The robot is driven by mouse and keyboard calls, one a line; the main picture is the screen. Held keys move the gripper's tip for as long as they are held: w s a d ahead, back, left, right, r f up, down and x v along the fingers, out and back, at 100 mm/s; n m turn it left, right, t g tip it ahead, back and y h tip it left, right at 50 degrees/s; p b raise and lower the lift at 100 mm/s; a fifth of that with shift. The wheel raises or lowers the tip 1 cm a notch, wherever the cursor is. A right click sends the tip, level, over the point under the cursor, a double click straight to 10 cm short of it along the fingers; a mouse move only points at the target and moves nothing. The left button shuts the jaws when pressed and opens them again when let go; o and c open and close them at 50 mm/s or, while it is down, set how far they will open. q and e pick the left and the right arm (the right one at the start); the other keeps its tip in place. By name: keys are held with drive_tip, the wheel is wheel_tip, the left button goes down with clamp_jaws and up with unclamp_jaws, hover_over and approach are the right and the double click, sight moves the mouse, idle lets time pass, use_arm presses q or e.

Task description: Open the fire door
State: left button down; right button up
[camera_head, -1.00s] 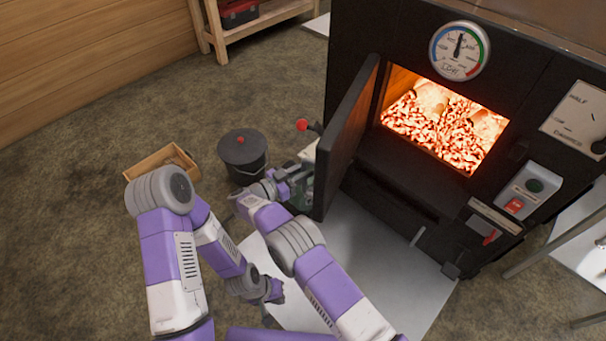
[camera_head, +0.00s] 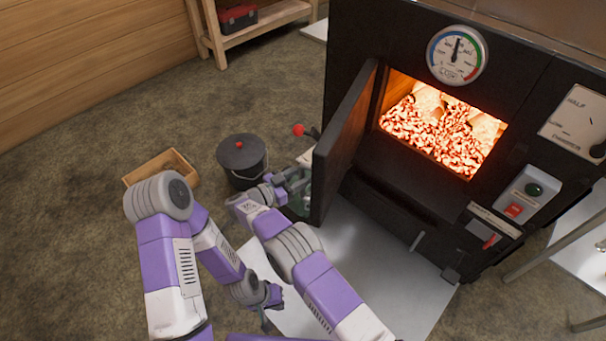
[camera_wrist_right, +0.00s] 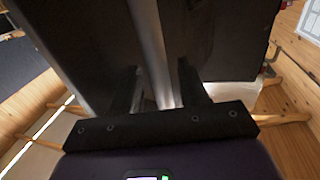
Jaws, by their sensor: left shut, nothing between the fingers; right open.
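The black fire door (camera_head: 342,150) stands swung out to the left of the firebox opening (camera_head: 443,125), where glowing embers show. A red knob (camera_head: 298,130) shows just beyond the door's outer face. My right gripper (camera_head: 297,181) is open beside the outer face, low near the free edge. In the right wrist view, its dark fingers (camera_wrist_right: 162,88) stand on either side of a silver bar (camera_wrist_right: 150,45) in front of dark panels. Whether they touch it I cannot tell. My left gripper (camera_head: 268,305) is shut and empty, low over the floor, away from the door.
A lidded dark bucket (camera_head: 242,158) and a wooden box (camera_head: 160,168) stand on the floor left of the door. A pale floor plate (camera_head: 375,265) lies before the black evaporator. A gauge (camera_head: 457,55) and a switch box (camera_head: 527,195) are on its front.

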drive_tip(key=v, duration=0.7)
drive_tip(key=shift+p, duration=0.35)
drive_tip(key=shift+r, duration=0.1)
drive_tip(key=shift+c, duration=0.2)
